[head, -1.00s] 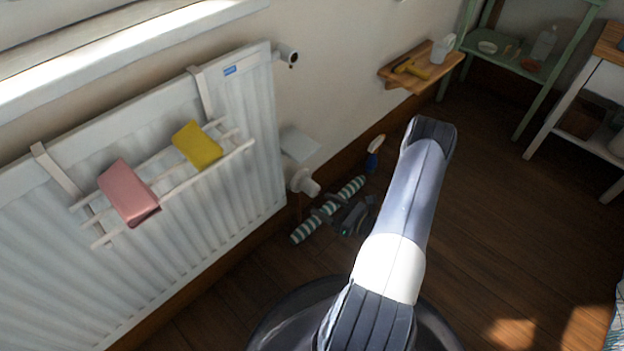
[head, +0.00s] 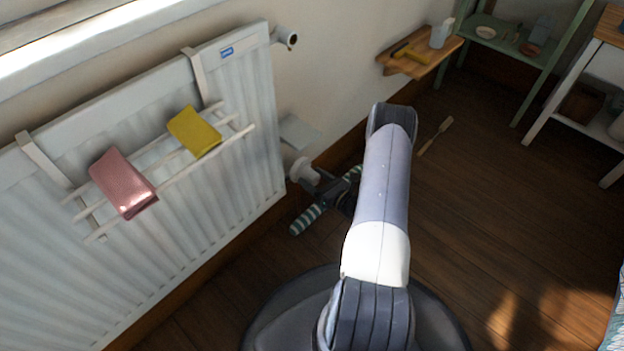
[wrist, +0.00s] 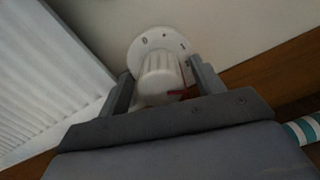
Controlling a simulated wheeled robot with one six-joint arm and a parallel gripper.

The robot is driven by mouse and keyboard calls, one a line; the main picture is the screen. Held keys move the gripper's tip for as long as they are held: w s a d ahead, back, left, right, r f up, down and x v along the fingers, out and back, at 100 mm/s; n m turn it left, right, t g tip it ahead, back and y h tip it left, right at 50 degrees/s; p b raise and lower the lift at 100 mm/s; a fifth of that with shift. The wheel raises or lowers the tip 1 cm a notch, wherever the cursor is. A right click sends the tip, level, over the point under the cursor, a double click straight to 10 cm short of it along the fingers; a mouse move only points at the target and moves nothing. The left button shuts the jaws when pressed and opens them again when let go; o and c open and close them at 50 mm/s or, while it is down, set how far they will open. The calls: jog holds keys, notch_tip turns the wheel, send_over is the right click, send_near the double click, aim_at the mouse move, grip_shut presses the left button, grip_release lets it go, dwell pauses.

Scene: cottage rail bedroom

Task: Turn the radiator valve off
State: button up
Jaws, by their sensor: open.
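The radiator valve (head: 303,171) is a white knob low at the right end of the white radiator (head: 262,130). In the wrist view, the ribbed knob (wrist: 158,74) stands in front of a round white dial plate (wrist: 148,42) with dark marks, one looking like a 0 at its upper left. A red pointer (wrist: 177,93) shows at the knob's lower right, away from that mark. My gripper (wrist: 160,70) is open with one finger on each side of the knob; whether they touch it I cannot tell. In the head view my gripper (head: 324,182) is at the valve, partly hidden by my arm.
A green-and-white striped roll (head: 308,217) lies on the floor below the valve. A grey-white box (head: 299,131) is on the wall just above it. A rack (head: 92,236) with pink and yellow cloths hangs on the radiator. A wooden shelf (head: 390,66) and a brush (head: 435,135) are farther right.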

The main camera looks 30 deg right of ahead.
jog(key=shift+w+a, duration=0.2)
jog(key=shift+w, duration=0.25)
jog(key=c, duration=1)
